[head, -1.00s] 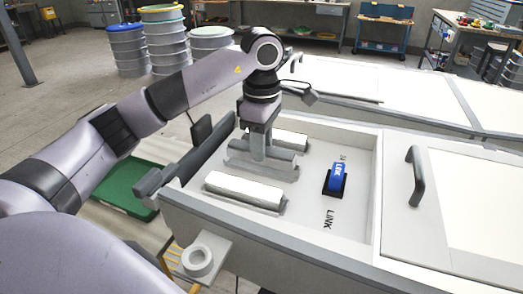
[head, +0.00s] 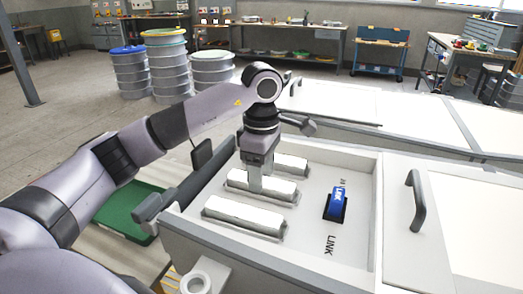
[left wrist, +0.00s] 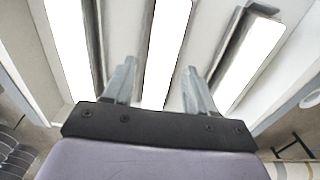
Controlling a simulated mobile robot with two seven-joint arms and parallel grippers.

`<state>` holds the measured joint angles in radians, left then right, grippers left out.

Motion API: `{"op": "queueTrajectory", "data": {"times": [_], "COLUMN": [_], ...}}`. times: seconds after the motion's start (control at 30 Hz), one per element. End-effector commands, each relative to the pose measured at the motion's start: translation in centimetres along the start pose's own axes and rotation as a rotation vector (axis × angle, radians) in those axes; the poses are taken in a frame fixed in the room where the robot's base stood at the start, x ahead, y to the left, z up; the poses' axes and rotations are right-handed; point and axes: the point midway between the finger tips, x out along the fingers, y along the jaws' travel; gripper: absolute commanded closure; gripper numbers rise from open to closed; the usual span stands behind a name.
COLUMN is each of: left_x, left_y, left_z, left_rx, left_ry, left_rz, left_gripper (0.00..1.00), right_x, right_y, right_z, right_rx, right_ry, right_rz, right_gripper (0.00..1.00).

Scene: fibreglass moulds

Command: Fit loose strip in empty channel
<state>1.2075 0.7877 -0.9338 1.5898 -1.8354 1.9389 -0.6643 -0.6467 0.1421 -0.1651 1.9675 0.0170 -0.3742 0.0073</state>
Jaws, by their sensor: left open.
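Three pale strips lie side by side in the white mould tray (head: 360,160): a front strip (head: 228,214), a middle strip (head: 248,183) and a back strip (head: 292,162). The front and back strips lie in grey channels. The middle strip (left wrist: 167,45) lies in line with its place between them; I cannot tell how deep it sits. My left gripper (head: 256,188) points straight down at the middle strip. In the left wrist view its open fingers (left wrist: 160,82) stand apart, one on each side of that strip. My right gripper is not in view.
A blue piece (head: 338,204) on a black base stands right of the strips, near the LINK lettering. A dark handle (head: 416,200) rises on the right-hand cover. A green tray (head: 128,212) lies below at left. Drums (head: 166,65) and benches stand behind.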

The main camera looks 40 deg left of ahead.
Motion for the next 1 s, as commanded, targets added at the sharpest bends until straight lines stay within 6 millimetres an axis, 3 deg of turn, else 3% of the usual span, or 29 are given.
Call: {"op": "queueTrajectory", "data": {"times": [0.3,0.5,0.7,1.0], "left_x": [-6.6,-9.6,-11.2,-11.5], "left_y": [0.1,0.1,0.1,0.0], "left_z": [0.0,0.0,0.0,0.0], "left_rx": [-0.001,-0.001,-0.001,0.000], "left_ry": [-0.001,-0.001,-0.001,-0.001], "left_rz": [0.006,0.004,0.002,0.001], "left_gripper": [0.43,0.43,0.43,0.43], "right_x": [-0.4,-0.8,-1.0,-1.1], "right_y": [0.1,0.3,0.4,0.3], "right_z": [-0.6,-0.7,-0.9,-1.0], "right_rx": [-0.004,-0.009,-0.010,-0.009], "right_ry": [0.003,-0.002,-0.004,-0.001], "right_rz": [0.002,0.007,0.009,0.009], "right_gripper": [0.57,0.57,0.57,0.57]}}
